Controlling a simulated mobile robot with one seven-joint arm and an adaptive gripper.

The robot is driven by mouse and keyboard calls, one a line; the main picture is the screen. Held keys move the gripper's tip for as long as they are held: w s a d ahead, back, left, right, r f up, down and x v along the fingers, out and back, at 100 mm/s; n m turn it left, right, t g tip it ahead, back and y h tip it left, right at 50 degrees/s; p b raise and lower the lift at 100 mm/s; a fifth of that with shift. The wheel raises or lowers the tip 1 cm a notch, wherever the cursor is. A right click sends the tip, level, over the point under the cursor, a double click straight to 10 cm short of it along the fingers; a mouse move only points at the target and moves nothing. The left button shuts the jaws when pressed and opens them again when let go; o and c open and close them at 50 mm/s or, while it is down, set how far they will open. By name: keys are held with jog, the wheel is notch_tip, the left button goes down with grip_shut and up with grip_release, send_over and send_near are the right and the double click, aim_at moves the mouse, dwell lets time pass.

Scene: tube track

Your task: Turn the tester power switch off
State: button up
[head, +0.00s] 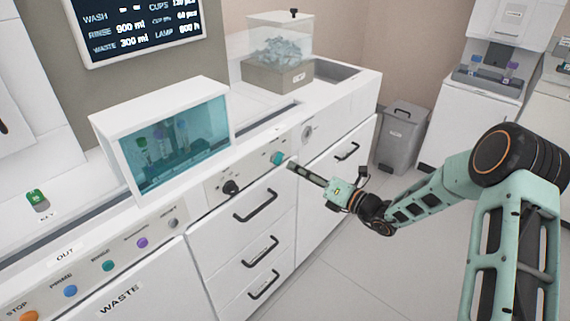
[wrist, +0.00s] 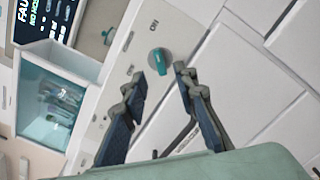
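A teal rotary switch (head: 277,158) sits on the white counter's front panel, right of the teal-windowed tester box (head: 175,145). In the wrist view the switch (wrist: 160,60) has a teal handle on a round grey plate, with a label that looks like ON beside it. I cannot tell its setting for certain. My gripper (head: 291,165) is just right of the switch in the head view. In the wrist view my gripper (wrist: 160,75) has its two dark fingers apart and empty, with the switch just beyond and between the tips. Contact does not show.
A black knob (head: 231,187) is on the same panel to the left. Drawers with black handles (head: 255,205) lie below. Several coloured buttons, including a purple one (head: 142,242), line the left panel. A grey bin (head: 402,138) stands at the right. The floor in front is clear.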

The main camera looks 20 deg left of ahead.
aim_at(278, 158)
jog(key=x, duration=0.5)
jog(key=shift+w+a, duration=0.15)
jog(key=shift+a, duration=0.2)
jog(key=shift+c, duration=0.7)
grip_shut()
